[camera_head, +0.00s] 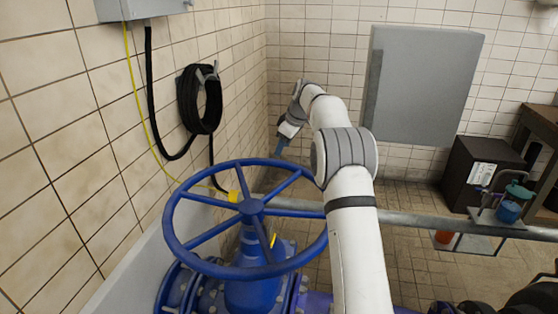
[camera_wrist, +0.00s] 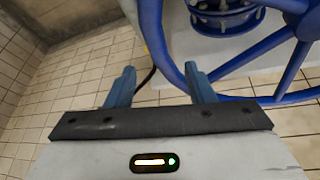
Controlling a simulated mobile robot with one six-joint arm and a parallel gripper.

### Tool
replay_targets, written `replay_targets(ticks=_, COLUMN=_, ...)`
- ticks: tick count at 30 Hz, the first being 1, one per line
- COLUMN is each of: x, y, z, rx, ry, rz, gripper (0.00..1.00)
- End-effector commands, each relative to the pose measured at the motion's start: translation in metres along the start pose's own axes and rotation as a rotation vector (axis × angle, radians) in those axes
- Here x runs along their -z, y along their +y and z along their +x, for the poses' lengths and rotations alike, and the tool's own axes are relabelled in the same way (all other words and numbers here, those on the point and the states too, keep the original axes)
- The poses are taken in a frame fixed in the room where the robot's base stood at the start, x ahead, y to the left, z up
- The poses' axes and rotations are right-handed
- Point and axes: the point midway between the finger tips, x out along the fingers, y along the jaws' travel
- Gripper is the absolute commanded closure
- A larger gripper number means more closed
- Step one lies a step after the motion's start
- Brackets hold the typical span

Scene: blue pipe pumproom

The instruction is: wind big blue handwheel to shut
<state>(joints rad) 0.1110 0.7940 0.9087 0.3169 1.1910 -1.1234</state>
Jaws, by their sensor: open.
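The big blue handwheel (camera_head: 250,206) lies nearly flat on top of a blue valve body (camera_head: 248,290) at the lower middle of the head view. It has several spokes and a yellow mark near its hub. In the wrist view the wheel's rim and spokes (camera_wrist: 262,98) fill the upper right. My gripper (camera_head: 281,148) is beyond the wheel's far rim in the head view, small and partly seen. In the wrist view its two blue-grey fingers (camera_wrist: 160,84) are apart with nothing between them. The right finger is close to the rim in the picture; I cannot tell whether it touches.
A horizontal grey pipe (camera_head: 420,217) runs behind the wheel to the right. A tiled wall with a coiled black hose (camera_head: 199,99) and a yellow cable is at left. A grey cabinet (camera_head: 422,85) hangs on the back wall. Tiled floor lies open beyond the pipe.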

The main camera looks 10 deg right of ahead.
Motion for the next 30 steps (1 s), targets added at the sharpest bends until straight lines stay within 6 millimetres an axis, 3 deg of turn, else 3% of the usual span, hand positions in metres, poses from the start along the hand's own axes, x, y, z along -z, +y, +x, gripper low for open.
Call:
replay_targets(ticks=7, x=-0.001, y=0.001, z=0.04, rx=0.006, ry=-0.002, rz=0.003, gripper=0.51)
replay_targets(ticks=13, x=-0.001, y=-0.001, z=0.064, rx=0.002, ry=-0.001, rz=0.002, gripper=0.51)
replay_targets(ticks=24, x=-0.001, y=-0.001, z=0.071, rx=0.0, ry=-0.001, rz=0.003, gripper=0.51)
replay_targets(ticks=30, x=-0.002, y=-0.001, z=0.071, rx=0.0, ry=-0.001, rz=0.003, gripper=0.67)
